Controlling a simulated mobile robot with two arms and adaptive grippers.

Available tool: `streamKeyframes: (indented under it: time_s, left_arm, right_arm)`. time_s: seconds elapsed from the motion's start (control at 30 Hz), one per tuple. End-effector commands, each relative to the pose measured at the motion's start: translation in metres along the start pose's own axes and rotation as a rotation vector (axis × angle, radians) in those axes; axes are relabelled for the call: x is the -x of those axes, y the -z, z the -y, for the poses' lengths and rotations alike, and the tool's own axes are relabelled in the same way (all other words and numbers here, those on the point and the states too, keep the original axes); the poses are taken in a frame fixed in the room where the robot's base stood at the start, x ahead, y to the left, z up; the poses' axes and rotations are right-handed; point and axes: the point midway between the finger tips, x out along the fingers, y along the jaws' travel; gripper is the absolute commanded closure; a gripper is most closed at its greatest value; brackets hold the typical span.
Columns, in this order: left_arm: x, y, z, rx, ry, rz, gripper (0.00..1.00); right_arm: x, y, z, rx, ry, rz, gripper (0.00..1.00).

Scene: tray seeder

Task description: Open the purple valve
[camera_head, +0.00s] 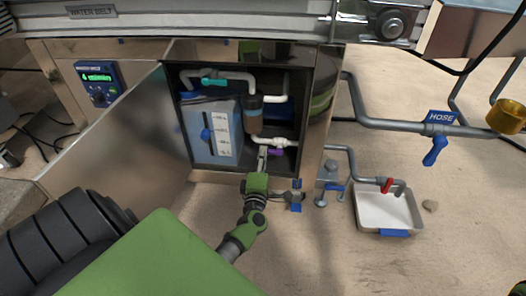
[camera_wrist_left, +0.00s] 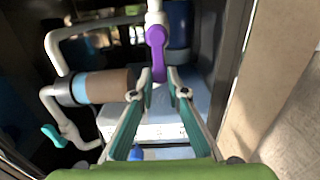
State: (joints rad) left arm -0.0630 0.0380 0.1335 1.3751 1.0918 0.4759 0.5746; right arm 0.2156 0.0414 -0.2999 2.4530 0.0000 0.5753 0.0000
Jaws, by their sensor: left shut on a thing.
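The purple valve (camera_head: 276,152) sits on white piping low inside the open cabinet, partly hidden behind my left gripper in the head view. In the left wrist view its purple handle (camera_wrist_left: 156,42) points down from a white pipe toward my fingers. My left gripper (camera_head: 262,153) reaches into the cabinet from below. In the left wrist view my left gripper (camera_wrist_left: 159,82) has its two fingertips on either side of the handle's lower end, closed on it. My right gripper is not in view.
The cabinet holds a blue-white tank (camera_head: 211,135), a teal valve (camera_head: 213,82) and a filter cylinder (camera_head: 253,115). The open door (camera_head: 115,140) stands at left, the cabinet's side wall (camera_head: 318,115) at right. A blue hose valve (camera_head: 434,151) and a tray (camera_head: 361,224) are farther right.

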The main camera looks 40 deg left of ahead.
Motion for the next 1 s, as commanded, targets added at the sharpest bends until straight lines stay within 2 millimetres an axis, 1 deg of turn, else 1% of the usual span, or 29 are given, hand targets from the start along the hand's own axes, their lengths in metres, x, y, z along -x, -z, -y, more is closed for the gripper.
streamKeyframes:
  time_s: [0.03, 0.5, 0.53, 0.6, 0.9, 1.0]
  left_arm:
    - [0.0012, -0.0008, 0.0030, 0.007, 0.004, 0.002, 1.00]
    - [0.0013, -0.0010, 0.0034, 0.022, 0.005, 0.002, 1.00]
    - [0.0013, -0.0010, 0.0034, 0.022, 0.005, 0.002, 0.83]
    - [0.0013, -0.0009, 0.0033, 0.021, 0.005, 0.002, 0.69]
    - [0.0006, -0.0004, 0.0018, 0.020, 0.002, 0.001, 0.69]
    - [0.0051, -0.0003, 0.0025, 0.020, 0.003, 0.001, 0.69]
  right_arm:
    - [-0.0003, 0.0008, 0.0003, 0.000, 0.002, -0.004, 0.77]
    - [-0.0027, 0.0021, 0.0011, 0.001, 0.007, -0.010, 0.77]
    - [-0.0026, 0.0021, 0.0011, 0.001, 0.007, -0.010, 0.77]
    - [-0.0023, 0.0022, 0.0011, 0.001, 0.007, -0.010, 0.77]
    - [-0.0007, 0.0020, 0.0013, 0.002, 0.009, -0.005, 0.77]
    - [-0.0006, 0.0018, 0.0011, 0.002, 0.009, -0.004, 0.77]
